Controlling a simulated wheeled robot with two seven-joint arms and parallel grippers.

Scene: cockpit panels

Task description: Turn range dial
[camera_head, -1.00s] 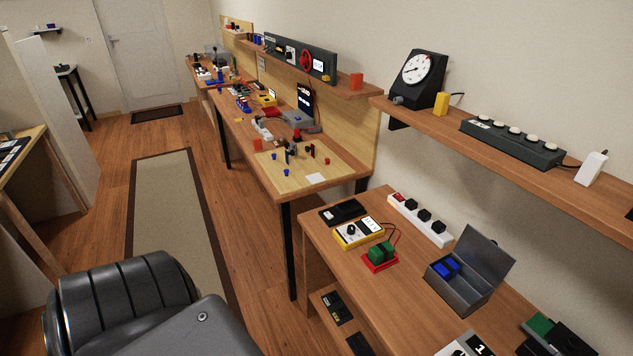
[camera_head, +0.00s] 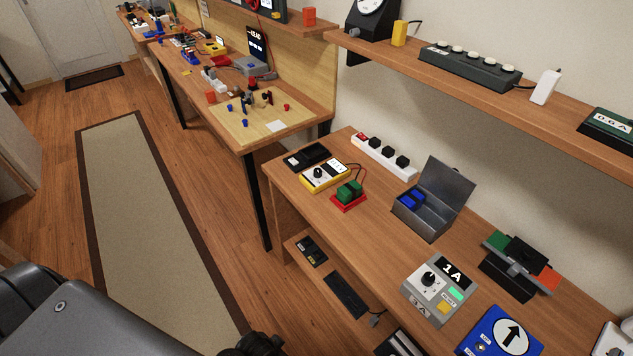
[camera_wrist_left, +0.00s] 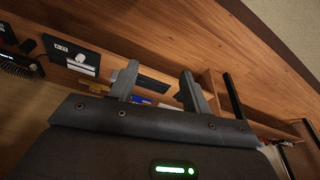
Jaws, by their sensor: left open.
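A yellow meter (camera_head: 325,175) with a round dial (camera_head: 318,173) lies on the near bench, at its left end. A grey box (camera_head: 439,289) further right has a black knob (camera_head: 428,279), a "1 A" display, and green and yellow buttons. I cannot tell which of these carries the range dial. My left gripper (camera_wrist_left: 160,82) is open and empty in the left wrist view, its two fingers apart and touching nothing. My left arm shows at the lower left of the head view. My right gripper is not in view.
Under the bench a lower shelf holds dark devices (camera_head: 345,293). The floor beside the rug is clear.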

